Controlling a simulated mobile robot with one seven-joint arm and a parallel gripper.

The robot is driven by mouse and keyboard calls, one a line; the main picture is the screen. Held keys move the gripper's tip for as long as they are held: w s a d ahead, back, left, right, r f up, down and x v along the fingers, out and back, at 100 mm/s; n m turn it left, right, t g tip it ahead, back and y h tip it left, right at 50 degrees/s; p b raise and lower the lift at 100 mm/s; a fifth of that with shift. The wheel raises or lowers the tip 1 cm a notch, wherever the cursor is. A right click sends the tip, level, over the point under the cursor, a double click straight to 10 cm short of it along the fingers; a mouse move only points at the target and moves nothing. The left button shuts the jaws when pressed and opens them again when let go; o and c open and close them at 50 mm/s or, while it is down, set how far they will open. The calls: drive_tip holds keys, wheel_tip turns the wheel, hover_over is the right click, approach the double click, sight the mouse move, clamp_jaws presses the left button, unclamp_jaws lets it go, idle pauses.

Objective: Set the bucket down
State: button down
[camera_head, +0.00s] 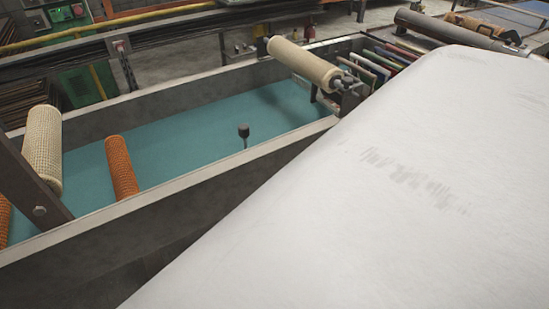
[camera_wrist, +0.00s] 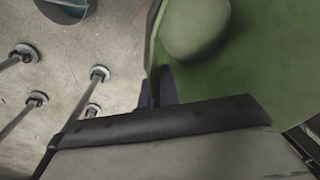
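The green bucket (camera_wrist: 275,60) fills the upper right of the wrist view, with its inside facing the camera. A rounded green shape (camera_wrist: 195,28) shows inside it. My gripper (camera_wrist: 158,88) shows as two dark fingers close together at the bucket's left edge, one on each side of the rim; it appears shut on the rim. The bucket's far side and underside are out of view. I cannot make out the bucket or my gripper in the head view, where a large white surface covers the right side.
In the head view, a long trough (camera_head: 150,215) with a teal floor holds a cream mesh roll (camera_head: 43,150) and an orange one (camera_head: 121,167). Another cream roll (camera_head: 303,64) lies at its far end. In the wrist view, several metal rods with round ends stand over grey floor (camera_wrist: 110,30).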

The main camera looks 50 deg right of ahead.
drive_tip(key=shift+f, duration=0.3)
drive_tip(key=c, duration=1.6)
unclamp_jaws()
drive_tip(key=shift+c, duration=0.2)
wheel_tip(320, 180, up, 12)
drive_tip(key=a, duration=0.1)
drive_tip(key=shift+s, duration=0.4)
